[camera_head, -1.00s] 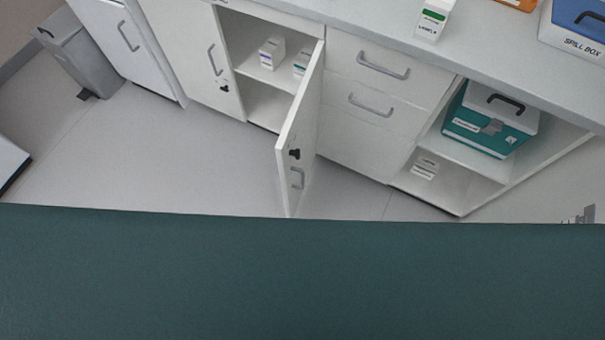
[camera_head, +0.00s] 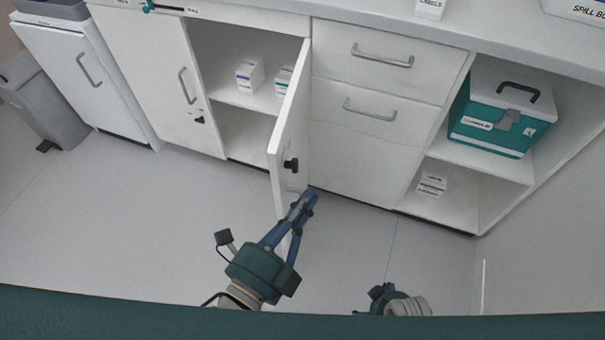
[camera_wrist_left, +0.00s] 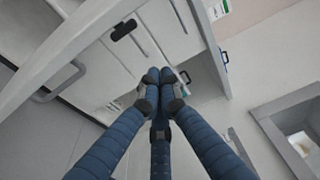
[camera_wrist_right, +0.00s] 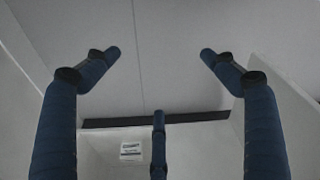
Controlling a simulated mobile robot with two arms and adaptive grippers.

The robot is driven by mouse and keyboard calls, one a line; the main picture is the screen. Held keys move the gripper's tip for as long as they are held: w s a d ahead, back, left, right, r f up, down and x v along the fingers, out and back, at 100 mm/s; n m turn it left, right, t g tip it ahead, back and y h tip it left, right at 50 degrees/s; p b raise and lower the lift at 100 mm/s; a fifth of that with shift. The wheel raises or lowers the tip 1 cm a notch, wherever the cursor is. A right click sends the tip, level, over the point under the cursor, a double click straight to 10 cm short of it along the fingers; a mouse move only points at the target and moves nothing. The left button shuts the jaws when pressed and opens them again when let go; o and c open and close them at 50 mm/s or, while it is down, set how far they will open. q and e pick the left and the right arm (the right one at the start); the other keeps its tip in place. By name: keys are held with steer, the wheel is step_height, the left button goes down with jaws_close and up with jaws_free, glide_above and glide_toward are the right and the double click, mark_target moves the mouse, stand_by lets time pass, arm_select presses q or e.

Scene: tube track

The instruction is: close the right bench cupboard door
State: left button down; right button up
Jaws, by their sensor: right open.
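The right bench cupboard door (camera_head: 292,125) stands open, swung out from the bench, with a black lock knob (camera_head: 291,164) and a grey handle (camera_head: 295,190) on its outer face. My left gripper (camera_head: 309,197) is in front of the door's lower part, its fingertips beside the handle and partly covering it. In the left wrist view the left fingertips (camera_wrist_left: 159,76) are together with nothing visible between them; a grey handle (camera_wrist_left: 62,84) and black knob (camera_wrist_left: 124,30) show beyond. My right gripper (camera_wrist_right: 160,52) is open and empty; its wrist shows at the bottom of the head view.
Left of the opening is a shut cupboard door (camera_head: 160,85). Small boxes (camera_head: 250,76) stand on the inside shelf. Drawers (camera_head: 370,90) and an open shelf with a teal case (camera_head: 500,115) are to the right. A grey bin (camera_head: 45,100) stands far left. The floor (camera_head: 150,230) is clear.

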arm_select(q)
steer(key=w, duration=0.6)
steer(key=shift+w+a, duration=0.35)
steer(key=shift+a, duration=0.05)
steer(key=shift+a, duration=0.15)
